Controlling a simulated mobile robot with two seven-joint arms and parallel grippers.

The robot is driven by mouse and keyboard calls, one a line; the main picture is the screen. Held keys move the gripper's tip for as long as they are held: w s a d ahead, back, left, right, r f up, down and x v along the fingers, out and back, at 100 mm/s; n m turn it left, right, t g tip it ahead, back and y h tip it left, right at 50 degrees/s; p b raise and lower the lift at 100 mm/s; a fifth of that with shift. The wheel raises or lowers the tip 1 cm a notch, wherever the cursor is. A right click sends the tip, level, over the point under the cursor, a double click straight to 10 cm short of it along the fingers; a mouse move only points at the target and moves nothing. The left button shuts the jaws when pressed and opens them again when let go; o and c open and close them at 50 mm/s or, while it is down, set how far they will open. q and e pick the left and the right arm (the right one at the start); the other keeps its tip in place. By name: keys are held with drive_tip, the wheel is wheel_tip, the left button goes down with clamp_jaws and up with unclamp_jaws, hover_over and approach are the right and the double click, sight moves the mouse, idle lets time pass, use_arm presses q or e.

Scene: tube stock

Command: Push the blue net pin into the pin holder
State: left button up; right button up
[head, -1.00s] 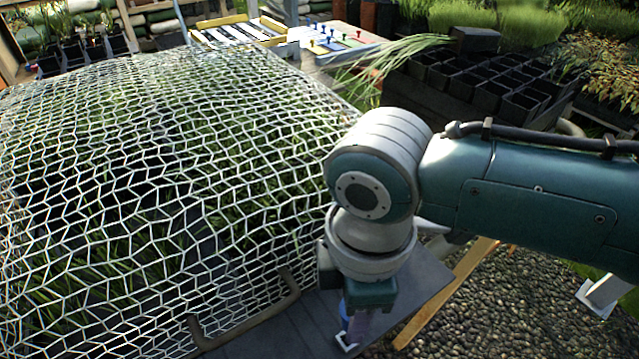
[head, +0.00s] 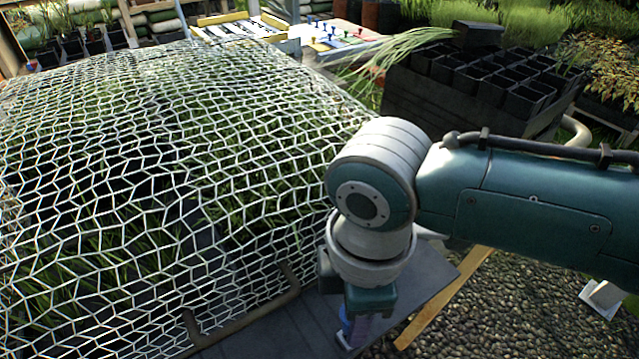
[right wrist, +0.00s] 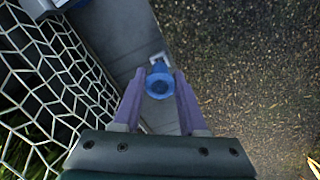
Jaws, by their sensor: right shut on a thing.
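The blue net pin (right wrist: 159,84) sits between the two purple fingers of my right gripper (right wrist: 158,98) in the right wrist view. The gripper is shut on it. In the head view the right gripper (head: 359,328) points down at the near corner of the bench, and a bit of the blue pin (head: 345,318) shows beside its finger. A small pale square fitting, which looks like the pin holder (right wrist: 158,59), lies just beyond the pin's head on the grey bench edge. The pin's tip is hidden, so I cannot tell how deep it stands. My left gripper is not in view.
A white net (head: 150,190) over grassy plants fills the left, close beside my right gripper. A brown rail (head: 245,320) runs along its near edge. A board with coloured pins (head: 338,37) and black pots (head: 500,75) stand at the back. Gravel (head: 500,305) lies to the right.

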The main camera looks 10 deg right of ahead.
drive_tip(key=shift+f+b, duration=0.8)
drive_tip(key=shift+f, duration=0.3)
drive_tip(key=o, duration=1.6)
drive_tip(key=shift+r, duration=0.1)
drive_tip(key=shift+r+p, duration=1.15)
drive_tip(key=shift+p, duration=0.2)
drive_tip(key=shift+r, duration=0.1)
